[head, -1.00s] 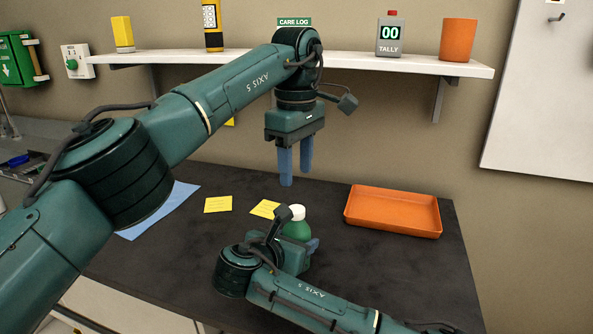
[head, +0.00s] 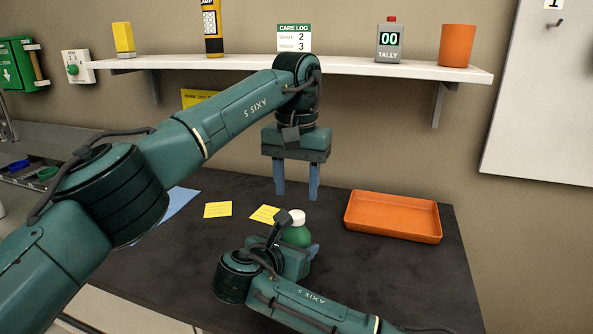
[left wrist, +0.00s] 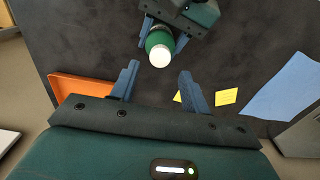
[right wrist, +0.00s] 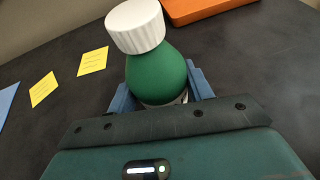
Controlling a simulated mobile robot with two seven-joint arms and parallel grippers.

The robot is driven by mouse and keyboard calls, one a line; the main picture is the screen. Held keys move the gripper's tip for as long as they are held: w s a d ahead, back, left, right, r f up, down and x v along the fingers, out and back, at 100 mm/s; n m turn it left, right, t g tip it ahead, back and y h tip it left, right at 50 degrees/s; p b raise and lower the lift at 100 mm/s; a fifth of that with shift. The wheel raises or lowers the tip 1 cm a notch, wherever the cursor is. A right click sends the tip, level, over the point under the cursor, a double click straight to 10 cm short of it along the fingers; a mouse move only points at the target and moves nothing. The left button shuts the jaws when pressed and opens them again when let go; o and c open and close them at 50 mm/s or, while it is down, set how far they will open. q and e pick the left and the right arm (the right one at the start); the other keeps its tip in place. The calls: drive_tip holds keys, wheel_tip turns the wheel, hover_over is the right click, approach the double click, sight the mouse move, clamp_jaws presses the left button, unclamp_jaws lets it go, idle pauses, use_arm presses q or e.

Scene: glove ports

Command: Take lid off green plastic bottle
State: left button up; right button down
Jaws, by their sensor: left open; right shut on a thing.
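The green plastic bottle (head: 297,236) stands on the dark table with its white lid (head: 297,216) on top. My right gripper (head: 308,252) is shut around the bottle's body; the right wrist view shows the green shoulder (right wrist: 157,75) and ribbed white lid (right wrist: 135,25) above the fingers. My left gripper (head: 297,195) is open and empty, fingers pointing down, above the bottle in the head view. In the left wrist view the lid (left wrist: 160,57) lies beyond and between the open fingertips (left wrist: 158,75), not touched by them.
An orange tray (head: 393,232) lies on the table to the right. Yellow notes (head: 218,209) and a blue sheet (head: 180,203) lie to the left. A white shelf (head: 400,69) with several items runs along the wall behind my left arm. The table's right front is clear.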

sight(296, 214)
use_arm(q)
drive_tip(key=shift+f, duration=2.65)
drive_tip(key=shift+c, duration=0.4)
